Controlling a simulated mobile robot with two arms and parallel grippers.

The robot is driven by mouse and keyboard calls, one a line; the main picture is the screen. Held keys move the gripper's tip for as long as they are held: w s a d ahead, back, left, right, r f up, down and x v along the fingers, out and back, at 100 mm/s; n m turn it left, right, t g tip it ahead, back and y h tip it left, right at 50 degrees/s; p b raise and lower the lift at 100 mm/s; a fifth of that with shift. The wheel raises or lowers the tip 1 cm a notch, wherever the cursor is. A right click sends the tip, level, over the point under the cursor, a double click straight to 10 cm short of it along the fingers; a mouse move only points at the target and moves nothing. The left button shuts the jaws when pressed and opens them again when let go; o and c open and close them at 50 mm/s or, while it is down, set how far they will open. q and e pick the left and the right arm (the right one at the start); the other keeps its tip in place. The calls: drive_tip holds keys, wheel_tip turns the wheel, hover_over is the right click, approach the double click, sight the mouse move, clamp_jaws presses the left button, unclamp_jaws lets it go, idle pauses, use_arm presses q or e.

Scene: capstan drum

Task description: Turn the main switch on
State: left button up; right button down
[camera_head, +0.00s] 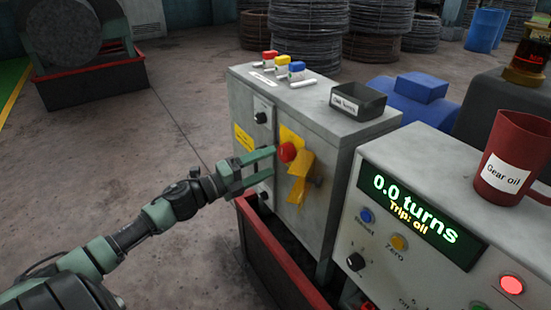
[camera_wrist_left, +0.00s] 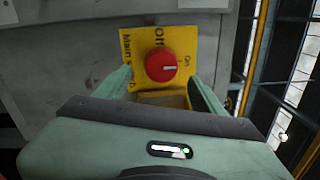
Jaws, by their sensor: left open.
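The main switch is a round red knob (camera_head: 287,152) on a yellow plate on the front of a grey cabinet (camera_head: 345,150). In the left wrist view the knob (camera_wrist_left: 160,65) has a white mark pointing to the picture's right. The plate (camera_wrist_left: 130,48) reads "Main s…", "Off" and "On", turned sideways and partly hidden. My left gripper (camera_head: 276,162) is open, its fingers reaching toward the plate on either side of the knob; I cannot tell whether they touch it. My right gripper is not in view.
A yellow flap (camera_head: 299,178) hangs just below and right of the knob. A red-walled trough (camera_head: 270,255) runs below the cabinet. A control desk (camera_head: 430,160) at right shows "0.0 turns, Trip: oil" and carries a red "Gear oil" jug (camera_head: 513,155). A dark bin (camera_head: 358,98) sits on the cabinet.

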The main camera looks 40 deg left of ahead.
use_arm(q)
drive_tip(key=shift+p+v, duration=0.3)
drive_tip(key=shift+v, duration=1.2)
